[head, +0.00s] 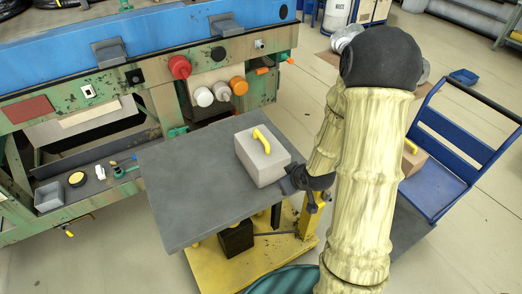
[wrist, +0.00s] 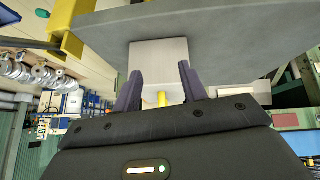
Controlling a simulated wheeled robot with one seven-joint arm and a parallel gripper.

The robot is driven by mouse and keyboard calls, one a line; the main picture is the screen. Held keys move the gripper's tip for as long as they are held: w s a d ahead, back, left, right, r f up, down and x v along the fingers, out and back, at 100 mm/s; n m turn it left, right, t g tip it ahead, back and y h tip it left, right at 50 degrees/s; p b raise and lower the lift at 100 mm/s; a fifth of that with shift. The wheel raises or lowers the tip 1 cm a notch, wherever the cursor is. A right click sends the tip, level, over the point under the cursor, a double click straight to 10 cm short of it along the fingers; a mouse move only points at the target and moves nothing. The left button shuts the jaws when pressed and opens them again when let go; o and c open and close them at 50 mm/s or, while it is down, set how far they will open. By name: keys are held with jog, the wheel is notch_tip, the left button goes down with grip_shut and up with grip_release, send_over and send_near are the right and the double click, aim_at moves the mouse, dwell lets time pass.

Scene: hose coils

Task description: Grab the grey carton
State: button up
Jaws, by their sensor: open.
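The grey carton (head: 262,158) is a box with a yellow handle (head: 261,140) on its top. It sits on the right part of a dark grey tabletop (head: 185,195). My gripper (head: 290,180) is at the carton's lower right side in the head view, partly hidden by my arm. In the wrist view, the open fingers (wrist: 160,85) stand to either side of the near end of the carton (wrist: 158,56). The yellow handle (wrist: 161,98) shows low between them. I cannot tell whether the fingers touch the carton.
A green and blue workbench (head: 150,60) with coloured knobs stands behind the table. The table has a yellow base (head: 205,270). A blue trolley (head: 435,190) with a brown box (head: 411,160) stands to the right, beyond my arm. Free tabletop lies left of the carton.

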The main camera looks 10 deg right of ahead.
jog(key=w+t+y+p, duration=0.1)
jog(key=t, duration=0.2)
jog(key=w+r+t+y+p, duration=0.1)
jog(key=t+p, duration=0.1)
jog(key=w+r+t+y+p, duration=0.1)
jog(key=t, duration=0.2)
jog(key=shift+d+r+m+t+y, duration=0.25)
jog(key=shift+d+m+t+y, duration=0.05)
jog(key=shift+d+m, duration=0.1)
jog(key=shift+s, duration=0.15)
jog(key=w+b, duration=0.1)
jog(key=b, duration=0.5)
jog(key=shift+w+f, duration=0.2)
jog(key=shift+w, duration=0.2)
jog(key=b, duration=0.3)
jog(key=shift+w+a+b, duration=0.15)
jog(key=shift+w+b, duration=0.1)
jog(key=shift+b, duration=0.1)
